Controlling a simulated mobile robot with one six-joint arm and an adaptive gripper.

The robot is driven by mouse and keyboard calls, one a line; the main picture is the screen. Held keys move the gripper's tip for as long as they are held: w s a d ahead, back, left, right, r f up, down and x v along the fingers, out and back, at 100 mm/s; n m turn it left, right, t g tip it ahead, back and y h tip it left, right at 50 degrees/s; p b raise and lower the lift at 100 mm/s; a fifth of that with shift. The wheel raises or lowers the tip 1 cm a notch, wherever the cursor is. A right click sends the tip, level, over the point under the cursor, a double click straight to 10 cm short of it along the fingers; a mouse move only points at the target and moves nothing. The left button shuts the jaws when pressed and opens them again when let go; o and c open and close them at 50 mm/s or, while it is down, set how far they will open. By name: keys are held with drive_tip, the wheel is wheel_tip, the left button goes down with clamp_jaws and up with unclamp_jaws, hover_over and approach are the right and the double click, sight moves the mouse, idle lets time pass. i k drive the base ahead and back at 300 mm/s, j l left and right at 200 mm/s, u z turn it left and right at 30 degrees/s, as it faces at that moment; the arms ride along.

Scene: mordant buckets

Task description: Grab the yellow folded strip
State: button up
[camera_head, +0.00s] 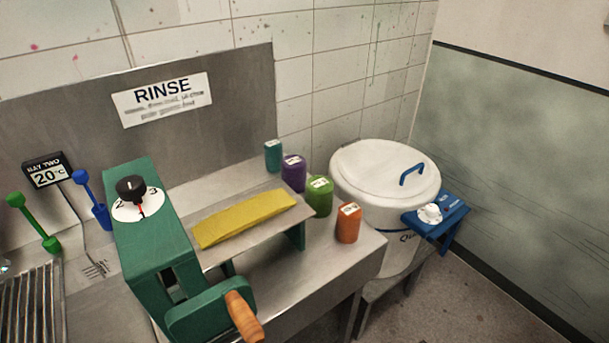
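The yellow folded strip (245,217) lies flat and slightly slanted on a small raised grey shelf (262,234). The shelf joins the right side of a green device (158,240) with a black dial and a wooden crank handle (243,316). The strip's whole top face shows, and nothing rests on it. My gripper is not in view.
Teal, purple, green and orange (348,223) containers stand right of the strip. A white lidded bucket (386,172) with a blue handle stands further right. Blue (92,199) and green (34,222) double-ended tools and a timer display (47,170) are at the left.

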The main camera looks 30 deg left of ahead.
sight(222, 226)
drive_tip(key=i+u, duration=0.65)
drive_tip(key=i+l+u, duration=0.15)
drive_tip(key=u, duration=0.2)
